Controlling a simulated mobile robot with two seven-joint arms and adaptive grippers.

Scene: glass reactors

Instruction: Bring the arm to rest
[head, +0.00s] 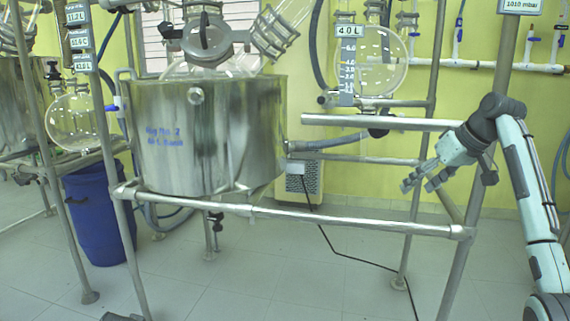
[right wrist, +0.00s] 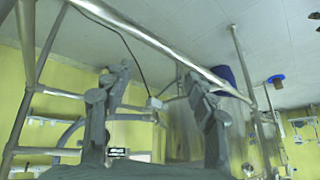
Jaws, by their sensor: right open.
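My right arm comes in from the right in the head view. Its gripper (head: 420,180) points left and a little down, in front of the right side of the steel frame, with nothing between its fingers. In the right wrist view the two grey fingers (right wrist: 160,100) stand wide apart and empty, with frame tubes seen beyond them. I cannot tell from the pictures whether the gripper touches any tube. My left gripper is not in view.
A steel tube frame (head: 330,222) carries a large steel vessel (head: 205,140) with glassware on top. A round glass flask (head: 378,62) hangs at the back right. A blue bin (head: 95,215) stands at the left. A black cable lies on the tiled floor (head: 250,280).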

